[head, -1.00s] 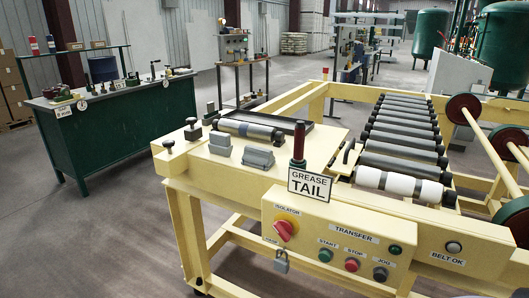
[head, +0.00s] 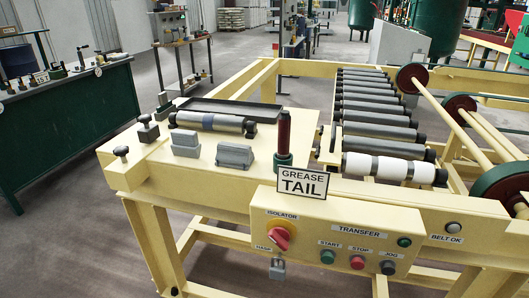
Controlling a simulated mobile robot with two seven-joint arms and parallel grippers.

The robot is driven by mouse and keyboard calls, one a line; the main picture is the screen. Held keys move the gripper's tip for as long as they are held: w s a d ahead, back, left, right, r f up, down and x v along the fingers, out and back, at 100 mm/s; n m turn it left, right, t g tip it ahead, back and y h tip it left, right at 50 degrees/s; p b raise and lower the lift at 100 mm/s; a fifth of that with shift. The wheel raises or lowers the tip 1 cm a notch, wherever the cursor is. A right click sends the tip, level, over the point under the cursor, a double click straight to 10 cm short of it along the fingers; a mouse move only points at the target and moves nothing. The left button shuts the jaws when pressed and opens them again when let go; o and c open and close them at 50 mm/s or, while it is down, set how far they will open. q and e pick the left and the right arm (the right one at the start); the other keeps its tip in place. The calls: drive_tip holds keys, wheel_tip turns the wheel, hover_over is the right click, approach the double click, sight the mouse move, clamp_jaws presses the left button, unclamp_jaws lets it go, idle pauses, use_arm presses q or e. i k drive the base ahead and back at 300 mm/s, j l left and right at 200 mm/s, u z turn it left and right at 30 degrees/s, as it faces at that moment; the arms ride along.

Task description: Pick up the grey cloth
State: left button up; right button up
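I cannot make out a grey cloth for certain. Two small grey block-like pieces, a left one (head: 186,143) and a right one (head: 235,156), sit on the cream machine top (head: 180,181). They are too small to tell whether either is cloth. Behind them a grey roller with a bluish band (head: 208,122) lies in front of a dark shallow tray (head: 230,109). Neither of my grippers is in view.
A dark red cylinder (head: 284,132) stands upright behind the "GREASE TAIL" sign (head: 302,181). Conveyor rollers (head: 379,117), one with white wrapping (head: 376,167), fill the right. The control panel (head: 338,240) faces me. A green bench (head: 75,117) stands left, with open floor between.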

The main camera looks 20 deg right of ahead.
sight(234, 155)
drive_tip(key=i+j+z, duration=0.15)
drive_tip(key=z, duration=0.3)
drive_tip(key=i+j+z, duration=0.15)
drive_tip(key=j+z, duration=0.4)
drive_tip(key=z, duration=0.3)
drive_tip(key=i+j+z, duration=0.1)
drive_tip(key=j+z, duration=0.3)
